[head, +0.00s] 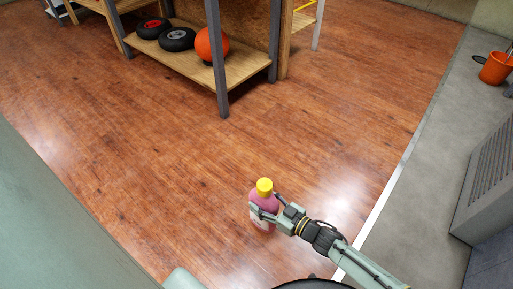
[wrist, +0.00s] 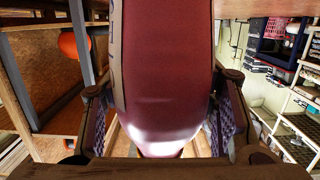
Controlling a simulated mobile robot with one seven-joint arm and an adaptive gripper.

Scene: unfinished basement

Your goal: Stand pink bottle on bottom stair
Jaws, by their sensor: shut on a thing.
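The pink bottle (head: 264,203) with a yellow cap is upright in the head view, above the wooden floor. My gripper (head: 268,211) is shut on its body, reaching in from the lower right. In the wrist view the bottle (wrist: 163,70) fills the middle, between the two fingers of my gripper (wrist: 163,125). I cannot tell from these views how high the bottle is above the floor. No stair can be made out in either view.
A wooden shelf unit (head: 247,66) with grey posts stands at the back, holding an orange ball (head: 211,44) and two dark wheels (head: 177,39). An orange bucket (head: 496,68) and a grey louvred box (head: 488,185) are at right. The wooden floor (head: 120,130) between is clear.

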